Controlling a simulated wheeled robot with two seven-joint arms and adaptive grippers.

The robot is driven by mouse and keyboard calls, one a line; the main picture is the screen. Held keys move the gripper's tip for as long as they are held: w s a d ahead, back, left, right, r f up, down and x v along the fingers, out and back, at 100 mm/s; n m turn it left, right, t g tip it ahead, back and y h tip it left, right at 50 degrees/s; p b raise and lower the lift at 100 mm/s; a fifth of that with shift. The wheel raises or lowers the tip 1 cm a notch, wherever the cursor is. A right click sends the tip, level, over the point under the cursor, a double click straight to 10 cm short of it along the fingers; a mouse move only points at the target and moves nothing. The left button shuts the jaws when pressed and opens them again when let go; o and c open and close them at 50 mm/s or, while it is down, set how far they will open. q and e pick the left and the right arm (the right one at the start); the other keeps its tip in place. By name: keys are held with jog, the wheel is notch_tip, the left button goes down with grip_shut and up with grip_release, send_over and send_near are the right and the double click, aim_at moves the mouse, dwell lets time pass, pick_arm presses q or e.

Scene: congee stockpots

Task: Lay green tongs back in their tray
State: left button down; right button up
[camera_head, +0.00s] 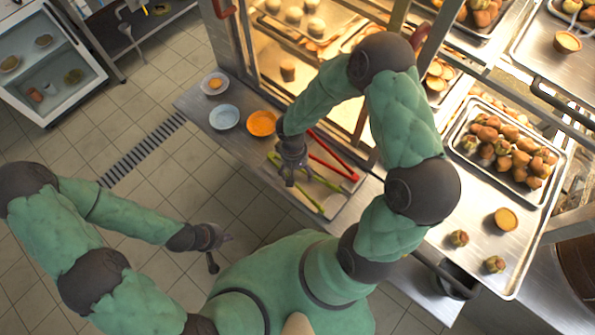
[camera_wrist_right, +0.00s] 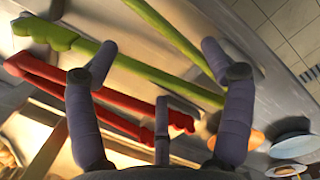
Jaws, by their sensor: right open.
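The green tongs (camera_head: 318,178) lie spread on the steel counter area beside the red tongs (camera_head: 334,156). A shallow metal tray (camera_head: 335,206) shows under their lower right ends; I cannot tell how much of the green tongs rests inside it. My right gripper (camera_head: 289,180) is above the green tongs, open. In the right wrist view, its fingers (camera_wrist_right: 162,82) are apart, with the green tongs (camera_wrist_right: 130,63) and the red tongs (camera_wrist_right: 85,92) beyond them. Nothing is held between the fingers. My left gripper (camera_head: 220,252) hangs open and empty over the floor.
A heated cabinet (camera_head: 290,55) is behind. A tray of brown food (camera_head: 508,150) lies right.

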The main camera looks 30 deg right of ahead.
notch_tip(320, 180, up, 11)
jog(key=w, duration=0.1)
jog(key=shift+a+f, duration=0.15)
jog(key=shift+a, duration=0.05)
jog(key=shift+w, duration=0.1)
